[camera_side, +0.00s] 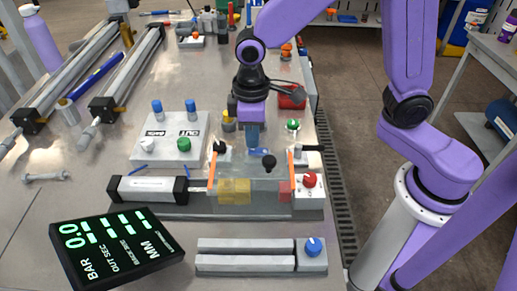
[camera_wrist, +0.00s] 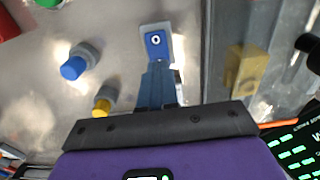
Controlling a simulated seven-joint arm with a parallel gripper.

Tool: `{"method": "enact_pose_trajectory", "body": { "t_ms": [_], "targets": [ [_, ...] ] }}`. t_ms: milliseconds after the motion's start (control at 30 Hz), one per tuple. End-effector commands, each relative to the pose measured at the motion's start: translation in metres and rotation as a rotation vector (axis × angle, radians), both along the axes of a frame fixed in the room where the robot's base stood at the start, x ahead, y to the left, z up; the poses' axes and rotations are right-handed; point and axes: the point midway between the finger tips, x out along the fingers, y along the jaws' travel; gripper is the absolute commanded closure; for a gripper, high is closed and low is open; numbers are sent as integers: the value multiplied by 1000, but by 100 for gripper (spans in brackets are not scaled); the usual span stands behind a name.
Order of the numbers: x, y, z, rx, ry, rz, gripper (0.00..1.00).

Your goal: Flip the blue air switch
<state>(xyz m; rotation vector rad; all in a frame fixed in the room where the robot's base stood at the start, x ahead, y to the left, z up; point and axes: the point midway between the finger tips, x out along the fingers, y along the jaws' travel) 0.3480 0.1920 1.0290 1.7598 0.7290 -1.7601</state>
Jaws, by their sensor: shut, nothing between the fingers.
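The blue air switch is a small blue rocker face with a white ring mark in a grey housing. It shows in the wrist view (camera_wrist: 156,43) just beyond my fingertips (camera_wrist: 158,68), and in the side view as a small blue patch (camera_side: 259,152) below them. My gripper (camera_side: 251,146) points down over the bench with its blue-grey fingers together and empty. The fingertips are very close to the switch's near edge in both views. I cannot tell whether they touch it. The lower part of the switch is partly hidden by the fingers in the wrist view.
A clear-covered cylinder rig (camera_side: 150,188) with orange posts stands just in front of my gripper. A white button box (camera_side: 170,150) stands to its left. A black display (camera_side: 115,245) and a grey block with a blue knob (camera_side: 313,247) stand nearer the camera.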

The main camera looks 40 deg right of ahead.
Motion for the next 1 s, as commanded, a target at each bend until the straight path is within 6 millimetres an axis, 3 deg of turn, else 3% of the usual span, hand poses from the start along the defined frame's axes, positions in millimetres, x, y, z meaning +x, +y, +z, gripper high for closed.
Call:
{"method": "enact_pose_trajectory", "body": {
  "t_ms": [1000],
  "targets": [
    [0,0,-13,-1,1,0,100]
  ]
}}
